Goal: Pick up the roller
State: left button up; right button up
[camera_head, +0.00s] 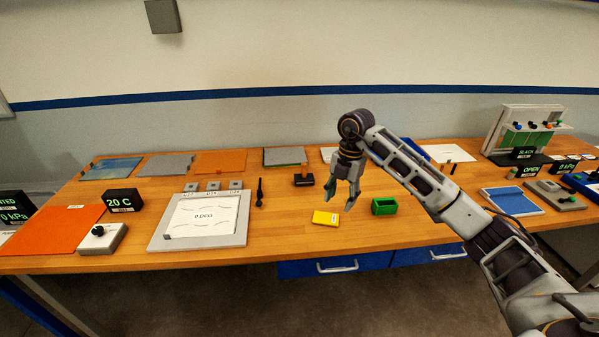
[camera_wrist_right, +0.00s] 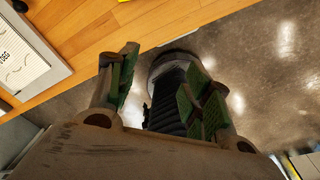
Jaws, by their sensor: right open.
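A dark block with an upright orange-brown handle (camera_head: 304,177) stands on the wooden bench, just left of my right gripper; it may be the roller, but I cannot tell for sure. A slim black upright tool (camera_head: 260,192) is further left, beside the grey plate. My right gripper (camera_head: 340,200) is open and empty, pointing down above the bench, behind the yellow block and left of the green box. In the right wrist view its green-padded fingers (camera_wrist_right: 163,85) are apart with nothing held between them. My left gripper is not in view.
A yellow block (camera_head: 326,218) and an open green box (camera_head: 384,206) sit near the bench's front edge. A grey plate with a white sheet (camera_head: 241,233) lies left. Orange and blue sheets line the back. A rack (camera_head: 490,132) stands at the right.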

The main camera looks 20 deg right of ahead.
aim_at(303, 178)
jog(key=i, duration=1.25)
